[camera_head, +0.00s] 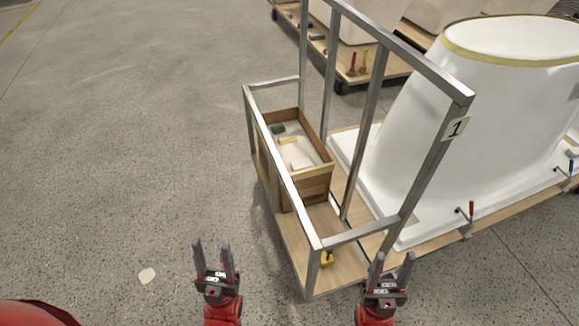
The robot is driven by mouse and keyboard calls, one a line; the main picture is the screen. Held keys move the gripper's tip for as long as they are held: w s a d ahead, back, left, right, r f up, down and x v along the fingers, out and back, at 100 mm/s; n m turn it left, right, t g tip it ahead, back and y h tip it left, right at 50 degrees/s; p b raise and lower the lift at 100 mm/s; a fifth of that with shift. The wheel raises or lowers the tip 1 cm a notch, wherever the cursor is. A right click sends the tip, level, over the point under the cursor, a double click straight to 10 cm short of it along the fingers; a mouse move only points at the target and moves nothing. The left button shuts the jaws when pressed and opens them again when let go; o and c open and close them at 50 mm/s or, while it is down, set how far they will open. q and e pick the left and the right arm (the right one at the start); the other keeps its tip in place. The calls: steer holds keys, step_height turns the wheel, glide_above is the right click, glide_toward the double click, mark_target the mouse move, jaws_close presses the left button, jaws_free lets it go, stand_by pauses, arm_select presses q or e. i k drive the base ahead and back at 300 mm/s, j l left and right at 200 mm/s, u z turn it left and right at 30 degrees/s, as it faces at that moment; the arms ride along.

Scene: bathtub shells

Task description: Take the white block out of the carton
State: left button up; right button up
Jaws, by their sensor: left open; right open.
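The carton (310,191) is an open brown box inside the metal-framed end of a wooden cart. Pale white material lies in it, and a white block (301,160) seems to rest on top near the front; its outline is hard to separate. A dark green item (278,128) and a small yellowish item (288,140) also lie in the carton. My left gripper (214,246) is open and empty, left of the cart's near corner and well short of the carton. My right gripper (392,260) is open and empty, by the cart's near right side.
A grey metal frame (379,95) with posts and rails surrounds the carton. A large white tub shell (480,110) stands on the cart to the right.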

mark_target(302, 164)
steer(key=i+j+z, duration=0.15)
steer(key=j, duration=0.4)
steer(key=i+j+z, duration=0.2)
steer(key=j, duration=0.4)
steer(key=j+z, duration=0.15)
steer(key=j, duration=0.4)
steer(key=i+j+z, duration=0.15)
steer(key=i+j, duration=0.2)
steer(key=i+j+z, duration=0.15)
steer(key=i+j, duration=0.2)
steer(key=i+j+z, duration=0.15)
steer(key=i+j, duration=0.2)
steer(key=j, duration=0.2)
steer(key=i+j+z, duration=0.1)
steer(key=i+j, duration=0.2)
steer(key=j, duration=0.2)
